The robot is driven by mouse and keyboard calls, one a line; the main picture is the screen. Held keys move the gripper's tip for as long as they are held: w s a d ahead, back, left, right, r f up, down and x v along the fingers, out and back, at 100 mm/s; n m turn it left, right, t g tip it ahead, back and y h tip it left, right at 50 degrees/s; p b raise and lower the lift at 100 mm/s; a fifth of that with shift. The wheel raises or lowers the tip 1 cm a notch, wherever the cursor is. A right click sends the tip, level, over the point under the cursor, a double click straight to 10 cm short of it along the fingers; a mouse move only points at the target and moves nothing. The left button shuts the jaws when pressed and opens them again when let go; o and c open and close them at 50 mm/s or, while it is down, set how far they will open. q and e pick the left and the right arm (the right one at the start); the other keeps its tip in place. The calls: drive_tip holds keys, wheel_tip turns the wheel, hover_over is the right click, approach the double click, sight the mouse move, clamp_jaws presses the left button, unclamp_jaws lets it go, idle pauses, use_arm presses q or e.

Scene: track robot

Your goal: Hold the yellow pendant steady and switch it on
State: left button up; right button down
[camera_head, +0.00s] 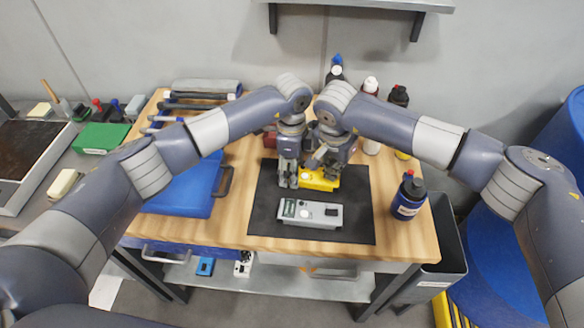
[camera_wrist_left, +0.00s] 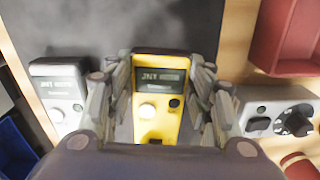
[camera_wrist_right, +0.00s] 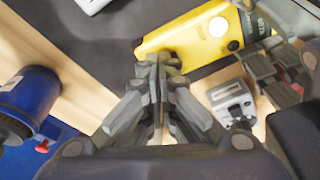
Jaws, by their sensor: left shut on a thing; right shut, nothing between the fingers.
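The yellow pendant (camera_head: 318,181) lies on the dark mat (camera_head: 350,226), partly hidden by my grippers. My left gripper (camera_head: 289,180) is shut on it. In the left wrist view the pendant (camera_wrist_left: 160,98) sits between the two fingers, with a dark "JNT" display, a pale round knob and a small dark button. My right gripper (camera_wrist_right: 158,60) is shut and empty, its fingertips close against the pendant's edge (camera_wrist_right: 190,36); I cannot tell whether they touch. In the head view my right gripper (camera_head: 318,165) is just right of the left one.
A similar grey pendant (camera_head: 310,213) lies at the mat's front. A blue bottle (camera_head: 409,196) stands right of the mat, and a blue case (camera_head: 187,190) lies to its left. Another grey device with a dial (camera_wrist_left: 280,118) is near the pendant. Several bottles stand at the back.

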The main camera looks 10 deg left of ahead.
drive_tip(key=shift+s+d+f, duration=0.2)
drive_tip(key=shift+f, duration=0.55)
drive_tip(key=shift+r, duration=0.1)
drive_tip(key=shift+w+a+r, duration=0.1)
drive_tip(key=shift+r, duration=1.45)
drive_tip(key=shift+w+a+r, duration=0.1)
drive_tip(key=shift+r, duration=1.4)
